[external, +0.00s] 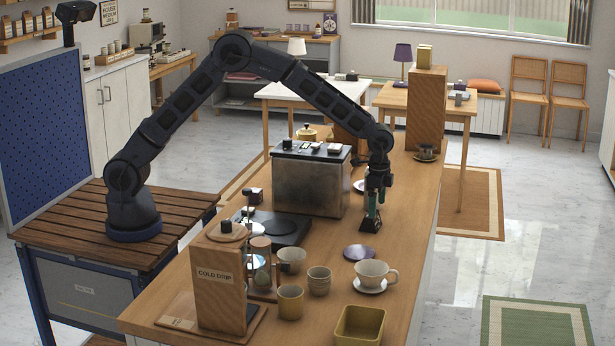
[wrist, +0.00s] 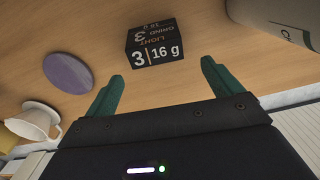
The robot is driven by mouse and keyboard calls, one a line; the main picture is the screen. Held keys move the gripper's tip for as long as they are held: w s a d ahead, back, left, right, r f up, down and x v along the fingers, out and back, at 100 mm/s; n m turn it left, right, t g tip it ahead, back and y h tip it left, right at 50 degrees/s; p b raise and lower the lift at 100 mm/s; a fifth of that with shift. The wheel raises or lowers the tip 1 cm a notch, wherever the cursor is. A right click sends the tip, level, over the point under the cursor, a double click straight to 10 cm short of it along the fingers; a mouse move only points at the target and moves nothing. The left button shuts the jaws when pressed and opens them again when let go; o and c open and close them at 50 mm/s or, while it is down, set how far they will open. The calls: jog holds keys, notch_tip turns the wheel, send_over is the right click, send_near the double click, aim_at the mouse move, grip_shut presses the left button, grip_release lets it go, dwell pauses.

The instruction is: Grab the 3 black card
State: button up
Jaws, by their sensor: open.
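In the external view the black card (external: 369,226) sits on the counter just below my gripper (external: 373,206). My gripper points down with its two green fingers apart. In the wrist view my gripper (wrist: 160,76) is open and empty, and the card lies just beyond the fingertips, roughly centred between them. No contact shows.
A metal machine (external: 310,182) stands left of my gripper. Several cups, a cold drip stand (external: 217,285) and a yellow tray (external: 360,325) occupy the near counter. A pale container (wrist: 275,14) is close by.

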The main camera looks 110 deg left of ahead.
aim_at(371, 221)
jog(key=f, duration=0.4)
jog(key=shift+s+d+f, duration=0.15)
jog(key=shift+s+f, duration=0.05)
jog(key=shift+f, duration=0.2)
jog(key=c, duration=1.1)
